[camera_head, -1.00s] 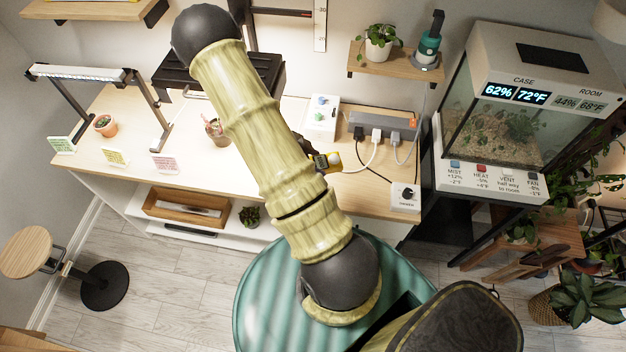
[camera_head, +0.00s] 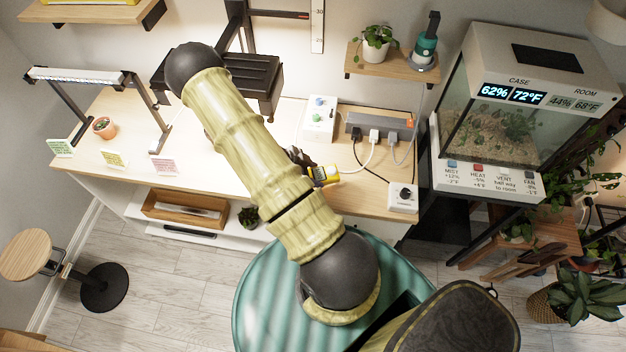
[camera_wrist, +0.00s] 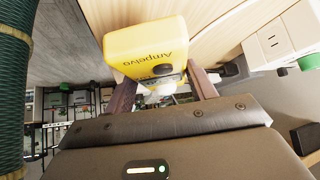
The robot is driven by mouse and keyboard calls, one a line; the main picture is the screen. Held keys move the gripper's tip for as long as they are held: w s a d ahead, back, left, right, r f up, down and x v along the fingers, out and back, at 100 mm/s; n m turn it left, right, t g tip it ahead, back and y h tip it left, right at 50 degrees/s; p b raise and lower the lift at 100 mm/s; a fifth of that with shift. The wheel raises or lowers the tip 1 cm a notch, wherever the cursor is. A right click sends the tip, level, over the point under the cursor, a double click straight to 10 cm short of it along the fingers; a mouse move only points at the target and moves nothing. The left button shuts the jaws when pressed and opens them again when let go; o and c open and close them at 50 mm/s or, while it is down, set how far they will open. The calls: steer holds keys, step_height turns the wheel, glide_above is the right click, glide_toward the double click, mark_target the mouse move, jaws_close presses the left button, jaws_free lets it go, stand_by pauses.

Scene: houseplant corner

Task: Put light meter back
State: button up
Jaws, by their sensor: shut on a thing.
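The light meter (camera_head: 323,175) is a small yellow device with a dark screen. In the head view it shows just right of my arm, over the front part of the bench. In the wrist view the yellow meter body (camera_wrist: 147,42), lettered "Ampelvo", sits between the two brown fingers. My gripper (camera_wrist: 163,86) is shut on it. In the head view my gripper (camera_head: 299,159) is mostly hidden behind my arm.
The wooden bench (camera_head: 365,193) carries a white box with knobs (camera_head: 319,119), a power strip (camera_head: 380,122) with cables, and a white dial box (camera_head: 403,198). A wooden tray (camera_head: 150,208) sits on the low shelf. The terrarium (camera_head: 490,130) stands at right.

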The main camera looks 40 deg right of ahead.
steer(key=shift+f+p, duration=0.45)
steer(key=shift+f, duration=1.6)
steer(key=shift+f, duration=0.1)
steer(key=o, duration=1.2)
steer(key=shift+c, duration=0.2)
